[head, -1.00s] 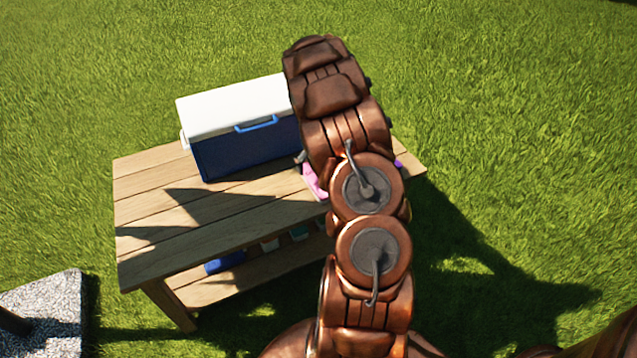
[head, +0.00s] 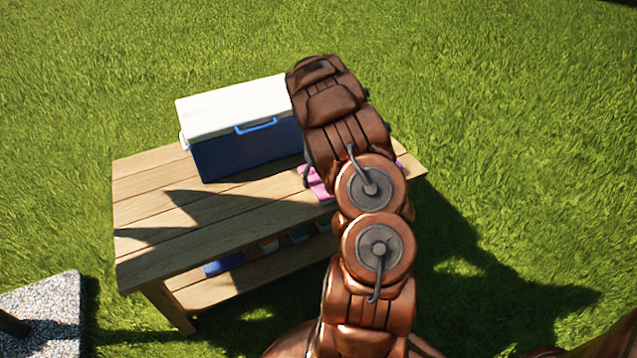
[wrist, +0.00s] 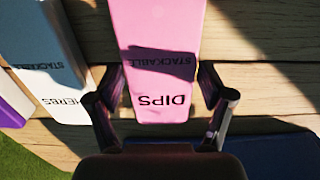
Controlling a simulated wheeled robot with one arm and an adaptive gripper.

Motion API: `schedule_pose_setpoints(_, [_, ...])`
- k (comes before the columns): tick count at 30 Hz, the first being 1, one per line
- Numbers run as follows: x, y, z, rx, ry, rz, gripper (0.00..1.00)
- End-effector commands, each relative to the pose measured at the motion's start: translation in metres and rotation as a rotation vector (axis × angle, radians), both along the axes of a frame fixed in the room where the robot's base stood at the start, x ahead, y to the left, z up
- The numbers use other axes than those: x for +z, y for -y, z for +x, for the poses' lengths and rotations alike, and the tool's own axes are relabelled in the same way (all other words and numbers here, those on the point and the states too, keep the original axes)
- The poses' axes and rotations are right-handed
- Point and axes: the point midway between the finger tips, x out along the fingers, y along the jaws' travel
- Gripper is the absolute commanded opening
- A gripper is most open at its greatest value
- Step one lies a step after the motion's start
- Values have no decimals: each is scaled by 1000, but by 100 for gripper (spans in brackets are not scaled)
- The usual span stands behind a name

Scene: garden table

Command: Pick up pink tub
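The pink tub (wrist: 160,35), lettered "DIPS" and "STACKABLE", fills the upper middle of the wrist view. In the head view a pink part of it (head: 317,185) shows on the tabletop beside my arm, which hides most of it. My gripper (wrist: 161,85) is open, with one finger on each side of the tub's near end. The fingertips are very close to its sides; I cannot tell if they touch. In the head view my arm hides the gripper's fingers.
A blue cooler with a white lid (head: 245,155) stands on the wooden table (head: 150,190), left of my gripper. The lower shelf (head: 265,290) holds small containers.

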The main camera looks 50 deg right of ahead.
Motion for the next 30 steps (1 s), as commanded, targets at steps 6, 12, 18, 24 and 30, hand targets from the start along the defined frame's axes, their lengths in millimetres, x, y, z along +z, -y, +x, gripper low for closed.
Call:
schedule_pose_setpoints(6, [0,0,0,0,0,0,53])
schedule_pose_setpoints(12, [0,0,0,0,0,0,32])
schedule_pose_setpoints(18, [0,0,0,0,0,0,30])
schedule_pose_setpoints(24, [8,0,1,0,1,-1,30])
schedule_pose_setpoints(30, [32,0,1,0,3,-1,30])
